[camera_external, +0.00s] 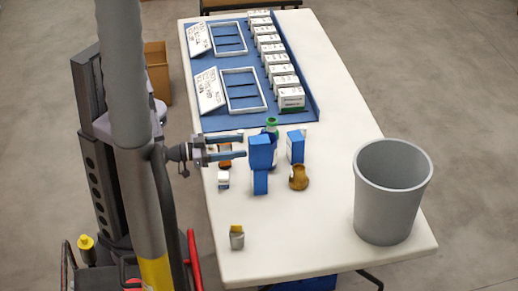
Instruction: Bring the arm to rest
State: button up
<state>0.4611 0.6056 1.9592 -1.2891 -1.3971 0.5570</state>
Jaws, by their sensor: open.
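My gripper (240,147) is open above the left side of the white table (315,241), its two fingers pointing right. A tall blue object (261,163) stands just right of the fingertips. I cannot tell from this view whether the fingers touch it or are apart. Nothing shows clearly held between the fingers. My arm comes in from the left and hides part of the table's left edge.
Near the gripper stand a blue box (296,147), a brown jar (299,178), a green-capped bottle (271,123) and a small white container (223,180). A small jar (237,238) is in front. A grey bin (386,205) stands right. A blue board (290,60) with white boxes is behind.

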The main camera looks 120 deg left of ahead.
jog(key=w+d+r+m+t+h+p, duration=0.3)
jog(key=d+r+m+t+h+p, duration=0.15)
jog(key=m+p, duration=0.2)
jog(key=s+d+f+m+g+h+b, duration=0.1)
jog(key=s+f+g+h+b, duration=0.1)
jog(key=s+f+g+h, duration=0.3)
jog(key=s+d+f+m+g+h+b, duration=0.1)
jog(key=s+f+m+g+h+b, duration=0.2)
jog(key=f, duration=0.4)
jog(key=s+a+f+n+g+b, duration=0.1)
jog(key=s+a+f+g, duration=0.15)
jog(key=s, duration=0.55)
jog(key=s+a+f+g, duration=0.2)
jog(key=s+f+g, duration=0.1)
jog(key=s, duration=0.6)
jog(key=s+a+f+n+g+b, duration=0.1)
jog(key=s+a+f+g, duration=0.15)
jog(key=s, duration=0.55)
notch_tip(320, 180, up, 15)
jog(key=s+g+p, duration=0.1)
jog(key=p, duration=1.3)
jog(key=shift+d, duration=0.35)
